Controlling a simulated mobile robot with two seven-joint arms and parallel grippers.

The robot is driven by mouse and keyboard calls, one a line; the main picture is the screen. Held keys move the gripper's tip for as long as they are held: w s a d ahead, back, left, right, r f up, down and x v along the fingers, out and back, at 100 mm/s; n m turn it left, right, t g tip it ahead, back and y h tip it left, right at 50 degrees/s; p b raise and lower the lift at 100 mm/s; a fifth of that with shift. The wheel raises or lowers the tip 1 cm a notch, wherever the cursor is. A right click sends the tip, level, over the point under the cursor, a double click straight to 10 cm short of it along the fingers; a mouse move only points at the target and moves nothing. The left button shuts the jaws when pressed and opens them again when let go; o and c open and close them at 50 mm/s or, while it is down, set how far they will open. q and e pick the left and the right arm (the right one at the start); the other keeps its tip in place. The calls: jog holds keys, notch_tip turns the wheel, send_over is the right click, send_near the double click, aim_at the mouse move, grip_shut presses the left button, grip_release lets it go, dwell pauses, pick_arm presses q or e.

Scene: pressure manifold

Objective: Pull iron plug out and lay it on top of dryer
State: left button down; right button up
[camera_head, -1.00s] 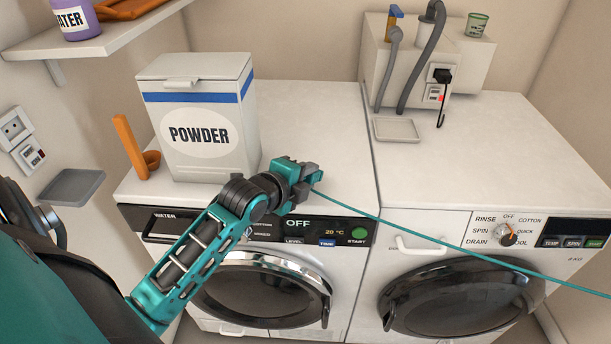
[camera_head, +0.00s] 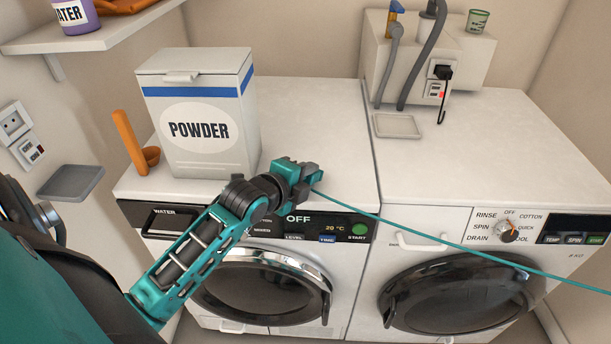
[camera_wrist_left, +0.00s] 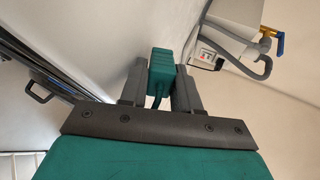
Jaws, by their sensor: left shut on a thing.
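My left gripper (camera_head: 303,181) is shut on a teal plug, which shows between its two fingers in the left wrist view (camera_wrist_left: 162,70). I take it to be the iron plug. A teal cord (camera_head: 440,238) runs from it to the right, out of view. The gripper is at the front part of the left machine's white top (camera_head: 310,125), above the control panel; this machine, marked WATER, appears to be the dryer. I cannot tell whether the plug touches the top. My right gripper is not in view.
A POWDER box (camera_head: 200,115) and an orange scoop (camera_head: 130,142) stand on the left machine. A washing machine (camera_head: 480,150) is on the right. A black plug (camera_head: 442,72) sits in a socket at the back. The left machine's top is clear behind the gripper.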

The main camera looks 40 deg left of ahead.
pick_arm(q)
jog(key=shift+s+f, duration=0.1)
jog(key=shift+f, duration=0.3)
jog(key=c, duration=0.7)
grip_release()
jog(key=shift+d+f, duration=0.15)
jog(key=shift+f, duration=0.05)
jog(key=shift+c, duration=0.2)
jog(key=shift+s, duration=0.15)
jog(key=r+p+v, duration=0.1)
jog(key=v, duration=1.2)
jog(key=shift+w+r, duration=0.25)
jog(key=shift+w, duration=0.15)
